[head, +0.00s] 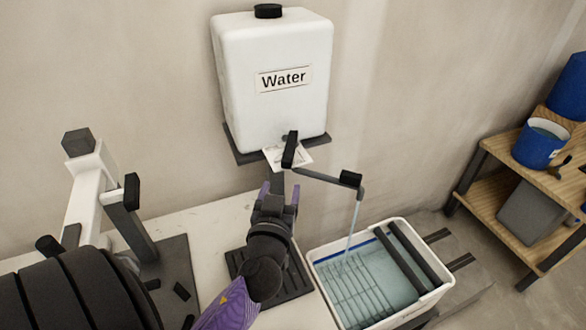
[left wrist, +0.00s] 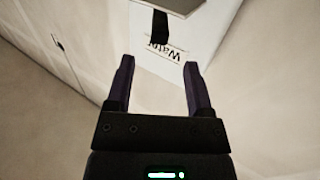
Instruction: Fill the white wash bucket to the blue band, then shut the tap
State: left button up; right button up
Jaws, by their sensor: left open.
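The white water tank (head: 270,75) stands on a wall shelf, and its label also shows in the left wrist view (left wrist: 166,50). The tap's black lever (head: 290,150) is below the tank, and its pipe runs right to a spout (head: 351,179). A thin stream of water (head: 353,225) falls into the white wash bucket (head: 313,272). The blue band (head: 343,251) shows on the bucket's inner wall; the water surface (head: 365,275) looks a little below it. My left gripper (head: 279,190) is open and empty, just below the tap lever and apart from it. My right gripper is out of view.
Dark rollers (head: 405,256) lie across the bucket's right side and a rack sits in the water. A dark grate (head: 290,283) is left of the bucket. A wooden shelf (head: 500,155) with a blue bucket (head: 538,145) stands at right. A white-and-black device (head: 90,190) stands at left.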

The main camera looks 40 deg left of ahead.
aim_at(286, 166)
pick_arm(q)
jog(key=x, duration=0.3)
jog(key=p+x, duration=0.1)
jog(key=x, duration=0.5)
jog(key=shift+w+a+r, duration=0.15)
jog(key=shift+r, duration=0.2)
grip_shut()
dwell(0.9)
